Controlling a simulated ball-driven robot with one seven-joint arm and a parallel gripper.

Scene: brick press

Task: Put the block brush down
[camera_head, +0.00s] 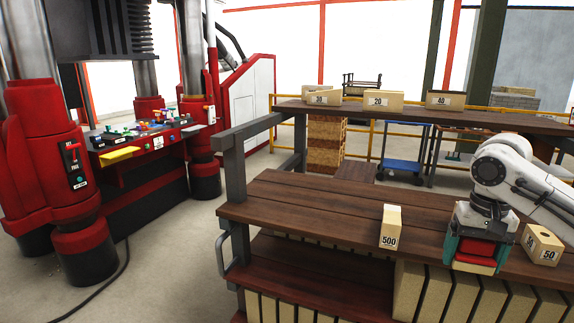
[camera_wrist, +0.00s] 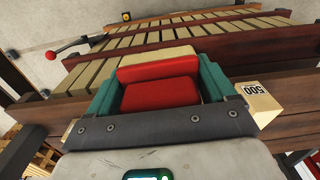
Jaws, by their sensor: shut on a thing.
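The block brush (camera_head: 476,250) has a red body with a cream part along its lower side. My gripper (camera_head: 474,254) has teal fingers and is shut on it, one finger on each side. It is at the front edge of the upper wooden bench (camera_head: 310,213), toward the right. In the wrist view the red body of the brush (camera_wrist: 160,94) fills the space between the fingers (camera_wrist: 160,80), with its cream part beyond. I cannot tell whether the brush touches the bench.
The bench left of the 500 block is clear. Tan bricks (camera_head: 412,285) fill the shelf below. A red press (camera_head: 60,170) stands far left.

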